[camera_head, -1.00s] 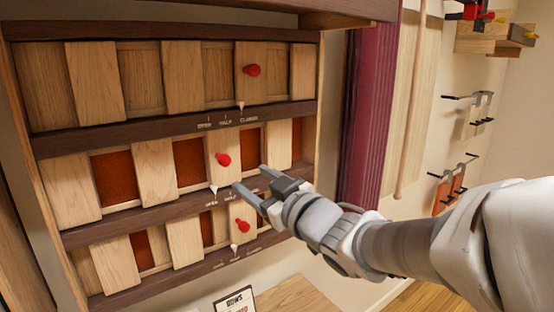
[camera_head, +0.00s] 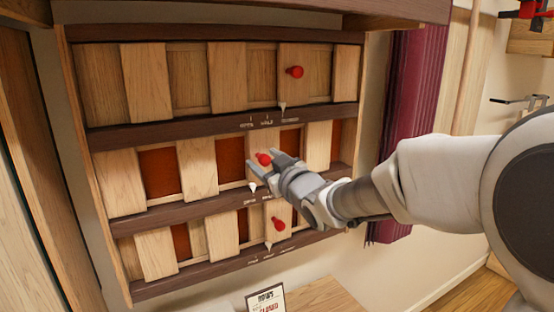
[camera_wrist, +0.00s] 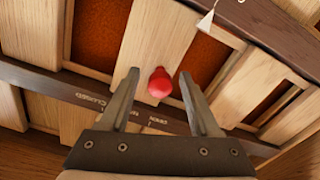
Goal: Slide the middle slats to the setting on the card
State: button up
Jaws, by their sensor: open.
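The middle row's slats (camera_head: 197,168) stand apart, with reddish-brown gaps between them. Their red knob (camera_head: 264,159) sits on one slat, and the white pointer (camera_head: 252,187) below it is over the left mark, which reads OPEN. My gripper (camera_head: 263,161) is open at this knob. In the wrist view the knob (camera_wrist: 160,84) lies between the two spread fingertips, with space on both sides; contact does not show. The card (camera_head: 267,301) at the bottom reads ROWS and, in red, CLOSED; its other lines are cut off or unreadable.
The top row (camera_head: 187,80) has its pointer at the right mark, and its red knob (camera_head: 295,72) is above. The bottom row's red knob (camera_head: 278,224) sits just below my gripper. A maroon curtain (camera_head: 408,90) hangs to the right.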

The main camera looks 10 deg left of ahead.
grip_shut()
dwell(0.3)
dwell(1.2)
